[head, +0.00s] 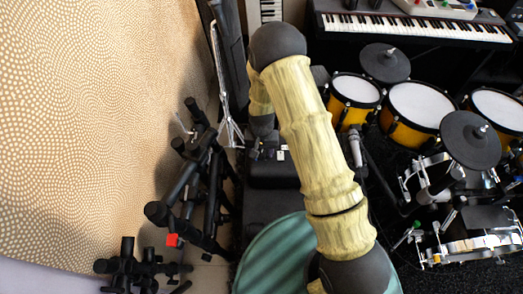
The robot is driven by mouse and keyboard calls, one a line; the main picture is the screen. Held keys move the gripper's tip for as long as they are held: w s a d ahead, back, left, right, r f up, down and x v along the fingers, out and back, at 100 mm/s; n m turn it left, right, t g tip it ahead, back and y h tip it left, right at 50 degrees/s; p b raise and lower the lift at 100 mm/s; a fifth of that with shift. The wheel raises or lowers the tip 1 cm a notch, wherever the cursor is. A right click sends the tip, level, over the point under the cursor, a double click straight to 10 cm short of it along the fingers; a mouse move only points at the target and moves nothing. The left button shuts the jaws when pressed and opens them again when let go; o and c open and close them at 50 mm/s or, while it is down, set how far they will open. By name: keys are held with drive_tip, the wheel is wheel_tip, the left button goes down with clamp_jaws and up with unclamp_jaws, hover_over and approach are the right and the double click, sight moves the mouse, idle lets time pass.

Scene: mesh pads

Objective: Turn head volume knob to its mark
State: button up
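My arm, with pale yellow ribbed links and dark grey joints, reaches up the middle of the head view and bends back down at its far end. My gripper (267,152) seems to be the small dark shape below that end, over a black box-like unit (272,172). It is too small and dark to tell whether its fingers are open or shut. I cannot make out a volume knob or its mark. The black unit may be the head, but its controls do not show.
A drum kit with yellow drums (418,106) and black pads (470,139) stands at the right. A keyboard (415,27) is behind it. Black stands (200,185) and a dotted tan wall (90,120) close off the left. A round green surface (275,262) lies at the bottom.

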sight(262, 153)
wheel_tip(262, 153, up, 18)
drive_tip(key=p, duration=0.2)
drive_tip(key=shift+f, duration=0.2)
idle(0.3)
idle(0.4)
drive_tip(key=s+d+r+t, duration=0.3)
drive_tip(key=s+d+r, duration=0.9)
drive_tip(key=s+d, duration=0.3)
wheel_tip(262, 153, up, 16)
drive_tip(key=w+d+p, duration=0.1)
drive_tip(key=p, duration=1.5)
drive_tip(key=shift+f, duration=0.15)
